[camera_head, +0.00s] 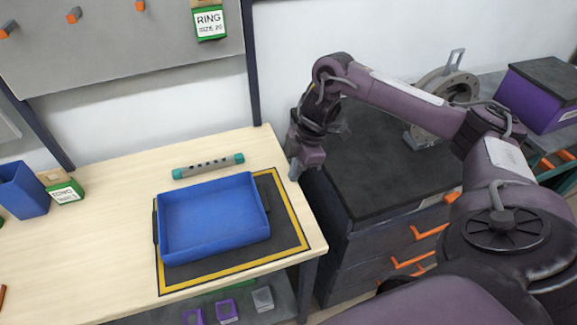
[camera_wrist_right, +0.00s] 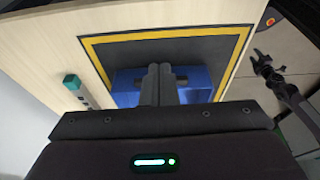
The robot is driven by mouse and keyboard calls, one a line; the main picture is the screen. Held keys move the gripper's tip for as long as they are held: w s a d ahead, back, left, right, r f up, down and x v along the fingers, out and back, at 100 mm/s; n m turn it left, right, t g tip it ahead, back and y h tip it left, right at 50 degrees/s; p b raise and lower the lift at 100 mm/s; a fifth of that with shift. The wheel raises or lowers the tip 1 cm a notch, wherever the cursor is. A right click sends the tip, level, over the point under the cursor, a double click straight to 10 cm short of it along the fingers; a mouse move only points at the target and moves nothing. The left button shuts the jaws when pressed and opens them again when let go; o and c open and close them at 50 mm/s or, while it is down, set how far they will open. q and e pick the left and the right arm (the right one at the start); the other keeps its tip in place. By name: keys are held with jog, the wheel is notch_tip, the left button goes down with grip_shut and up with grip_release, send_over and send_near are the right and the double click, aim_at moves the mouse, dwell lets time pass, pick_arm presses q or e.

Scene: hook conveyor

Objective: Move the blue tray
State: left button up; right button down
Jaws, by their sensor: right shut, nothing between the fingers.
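The blue tray (camera_head: 213,213) is an empty, shallow rectangular box. It lies flat on a dark mat with a yellow border on the wooden table. My right gripper (camera_head: 294,172) points down at the table's right edge, to the right of the tray and apart from it. In the right wrist view its fingers (camera_wrist_right: 161,82) are together and empty, hiding the middle of the tray (camera_wrist_right: 198,80). A dark arm with a small claw-like end (camera_wrist_right: 262,62), probably my left gripper, shows at the right of that view; its jaw state is unclear.
A grey bar with teal ends (camera_head: 208,167) lies just behind the tray. A blue bin (camera_head: 22,190) and a green-labelled box (camera_head: 63,188) stand at the left. A dark drawer cabinet (camera_head: 385,165) adjoins the right. The table left of the mat (camera_head: 298,238) is mostly clear.

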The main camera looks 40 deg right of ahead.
jog(key=x, duration=0.5)
jog(key=shift+w+b, duration=0.1)
jog(key=shift+b, duration=0.25)
jog(key=shift+w+a+f+p, duration=0.2)
jog(key=shift+w+f+p, duration=0.1)
jog(key=shift+f+p, duration=0.3)
jog(key=a, duration=0.1)
jog(key=a+p, duration=0.1)
jog(key=a, duration=0.1)
jog(key=shift+w+f, duration=0.15)
jog(key=shift+w, duration=0.2)
jog(key=shift+a+p, duration=0.3)
jog(key=shift+a, duration=0.05)
jog(key=shift+w+a, duration=0.15)
pick_arm(q)
jog(key=shift+w+r, duration=0.2)
jog(key=shift+r, duration=0.6)
pick_arm(e)
jog(key=shift+f, duration=0.1)
